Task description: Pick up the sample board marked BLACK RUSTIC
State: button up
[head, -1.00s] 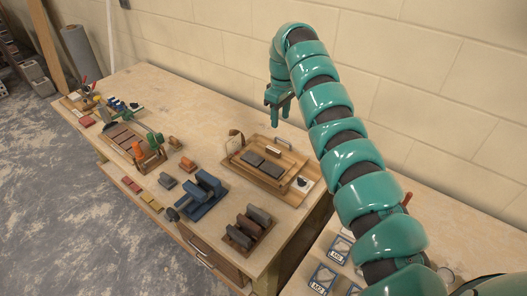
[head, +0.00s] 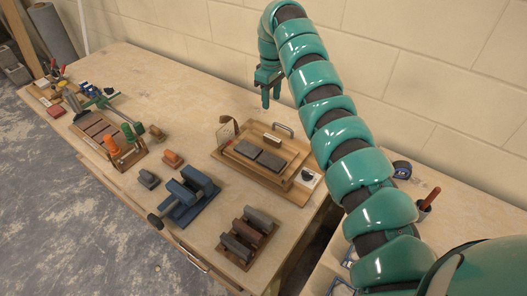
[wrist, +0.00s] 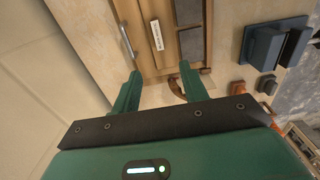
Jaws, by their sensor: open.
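A wooden board (head: 226,158) with a handle at its back lies toward the right end of the bench. It bears two dark grey bricks (head: 260,157) in a raised frame and a small pale label (head: 272,139), whose words are too small to read, so I cannot confirm BLACK RUSTIC. In the wrist view the board (wrist: 160,65), its label (wrist: 157,35) and bricks (wrist: 191,45) show beyond my fingers. My gripper (head: 271,98) is open and empty, above the bench behind the board, fingers pointing down. In the wrist view its fingers (wrist: 160,88) are apart.
A blue rack (head: 190,200) and a brown rack with grey blocks (head: 247,236) stand in front of the board. A tray with orange and green tools (head: 108,142) is further left. A block wall stands behind.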

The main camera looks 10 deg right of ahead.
jog(key=p, duration=0.5)
send_over(272, 138)
jog(key=f, duration=1.1)
jog(key=shift+a+f, duration=0.1)
jog(key=shift+a, duration=0.15)
jog(key=shift+d+f+p, duration=0.15)
jog(key=shift+f+p, duration=0.3)
jog(key=shift+f, duration=0.2)
jog(key=shift+d+f+p, duration=0.1)
jog(key=shift+f+p, duration=0.2)
jog(key=shift+f, duration=1.75)
jog(key=shift+c, duration=0.4)
jog(key=shift+w, duration=0.1)
grip_shut()
